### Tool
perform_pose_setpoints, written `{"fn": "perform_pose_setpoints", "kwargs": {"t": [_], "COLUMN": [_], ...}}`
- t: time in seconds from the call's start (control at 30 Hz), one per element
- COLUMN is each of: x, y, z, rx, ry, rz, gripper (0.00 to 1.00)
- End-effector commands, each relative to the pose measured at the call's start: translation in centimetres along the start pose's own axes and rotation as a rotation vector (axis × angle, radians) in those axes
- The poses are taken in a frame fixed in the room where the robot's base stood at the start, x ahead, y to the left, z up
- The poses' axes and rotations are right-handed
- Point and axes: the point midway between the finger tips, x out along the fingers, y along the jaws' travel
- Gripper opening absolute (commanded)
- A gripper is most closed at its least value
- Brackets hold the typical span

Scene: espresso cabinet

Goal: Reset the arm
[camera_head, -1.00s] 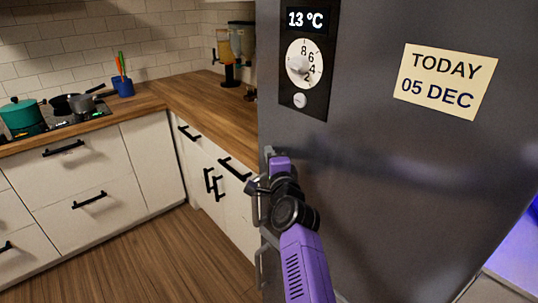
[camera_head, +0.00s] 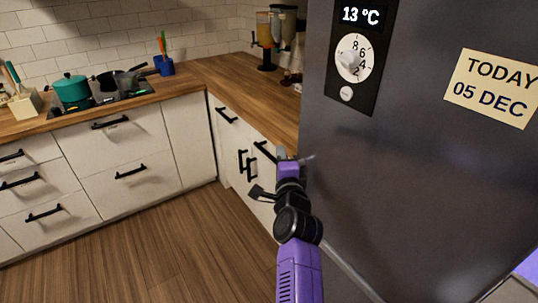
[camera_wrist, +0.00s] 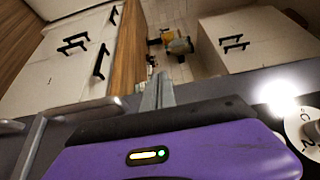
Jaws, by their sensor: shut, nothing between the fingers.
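My purple and black arm reaches up from the bottom of the head view. My gripper (camera_head: 282,154) is at its far end, in front of the left edge of the dark grey fridge (camera_head: 420,160). In the wrist view my gripper (camera_wrist: 158,92) shows its two grey fingers together, with nothing between them. The fingers point past the fridge edge towards the counter and the wall cabinets. Whether the gripper touches the fridge is not clear.
The fridge's dial (camera_head: 351,58) and date note (camera_head: 494,86) are to the right. A grey fridge handle (camera_wrist: 32,145) lies close at lower left in the wrist view. White drawers (camera_head: 120,165) and a wooden counter (camera_head: 235,80) stand behind. The wooden floor (camera_head: 150,250) at left is clear.

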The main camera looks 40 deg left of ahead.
Motion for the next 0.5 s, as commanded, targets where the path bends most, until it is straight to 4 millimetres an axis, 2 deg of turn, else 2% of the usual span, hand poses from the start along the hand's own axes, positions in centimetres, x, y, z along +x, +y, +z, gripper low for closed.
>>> {"fn": "perform_pose_setpoints", "kwargs": {"t": [0.03, 0.2, 0.5], "x": [-0.4, -1.3, -1.8], "y": [-0.2, -0.1, 0.0], "z": [0.9, 2.6, 3.3], "rx": [0.000, 0.000, -0.001], "ry": [-0.003, -0.003, 0.000], "rz": [0.000, 0.000, 0.000], "gripper": [0.00, 0.00, 0.00]}}
